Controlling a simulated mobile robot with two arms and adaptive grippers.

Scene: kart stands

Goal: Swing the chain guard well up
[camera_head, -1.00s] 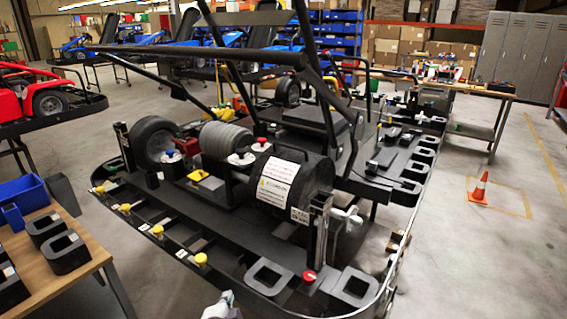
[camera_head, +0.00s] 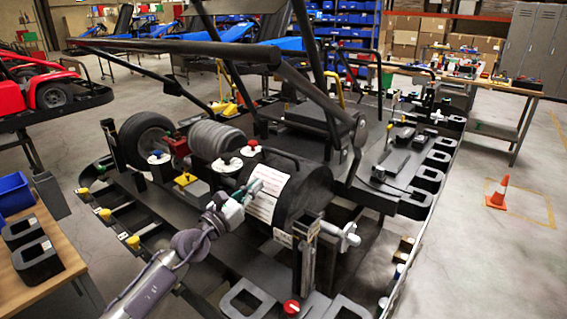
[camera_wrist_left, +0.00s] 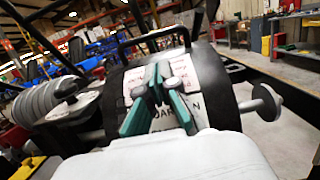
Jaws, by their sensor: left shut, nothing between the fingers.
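The chain guard (camera_head: 308,185) is a black, drum-shaped cover with white printed labels on its front. It sits down on the kart frame, and a thin black bar handle (camera_head: 285,157) arches over its top. In the left wrist view the guard (camera_wrist_left: 213,85) fills the middle, with the handle (camera_wrist_left: 150,38) above. My left gripper (camera_head: 256,187) is in front of the labelled face, its green-sided fingers (camera_wrist_left: 158,78) shut and empty. They overlap the label; I cannot tell whether they touch it. My right gripper is not in view.
Black frame tubes (camera_head: 190,47) cross above the guard. A grey ribbed cylinder (camera_head: 215,140) and a tyre (camera_head: 147,140) lie left of it. A white knob on a shaft (camera_head: 345,236) sticks out at its right. An orange cone (camera_head: 498,192) stands on open floor.

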